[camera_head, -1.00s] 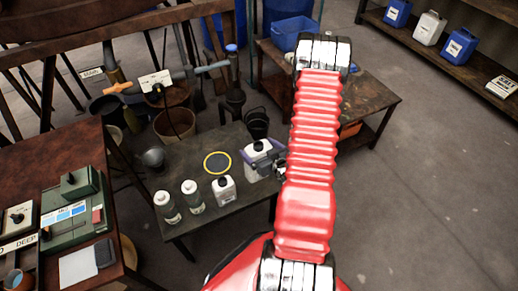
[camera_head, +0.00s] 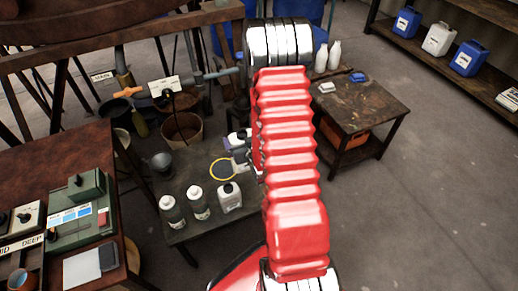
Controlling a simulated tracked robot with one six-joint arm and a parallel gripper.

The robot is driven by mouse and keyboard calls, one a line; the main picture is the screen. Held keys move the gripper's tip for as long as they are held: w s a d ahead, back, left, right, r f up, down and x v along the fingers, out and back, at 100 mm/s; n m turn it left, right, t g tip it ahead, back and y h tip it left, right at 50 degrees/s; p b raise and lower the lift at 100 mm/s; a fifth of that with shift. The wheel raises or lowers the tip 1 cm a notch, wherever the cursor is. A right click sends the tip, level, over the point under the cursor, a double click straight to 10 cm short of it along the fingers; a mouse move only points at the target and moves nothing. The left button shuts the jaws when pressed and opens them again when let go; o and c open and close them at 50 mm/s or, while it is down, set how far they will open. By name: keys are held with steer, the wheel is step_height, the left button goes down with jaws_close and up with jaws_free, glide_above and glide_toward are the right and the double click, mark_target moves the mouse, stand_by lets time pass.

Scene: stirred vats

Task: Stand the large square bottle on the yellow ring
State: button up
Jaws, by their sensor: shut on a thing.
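The yellow ring (camera_head: 212,172) lies flat on the dark low table (camera_head: 196,171). In the picture the bottle shows just above and to the right of the ring. It looks upright and raised, but I cannot tell how high its base is.
Two round white-capped bottles (camera_head: 172,209) (camera_head: 199,203) and a smaller square bottle (camera_head: 229,198) stand along the table's front. A grey cup (camera_head: 161,164) is at its left. A brown table (camera_head: 372,108) stands at right. Jerrycans (camera_head: 439,40) line the far shelf.

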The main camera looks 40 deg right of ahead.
steer(key=w+a+r+n+y, duration=0.1)
steer(key=w+a+r, duration=0.2)
steer(key=a+r, duration=0.3)
steer(key=w+a+r+n+y, duration=0.1)
steer(key=w+a+r+y, duration=0.1)
steer(key=a+r, duration=0.4)
steer(key=w+a+r+n+t+y, duration=0.1)
steer(key=w+a+r, duration=0.3)
steer(key=a, duration=1)
step_height(320, 180, up, 2)
steer(key=shift+a+r+n+y, duration=0.15)
steer(key=shift+a+n+y, duration=0.15)
steer(key=shift+a+n, duration=0.1)
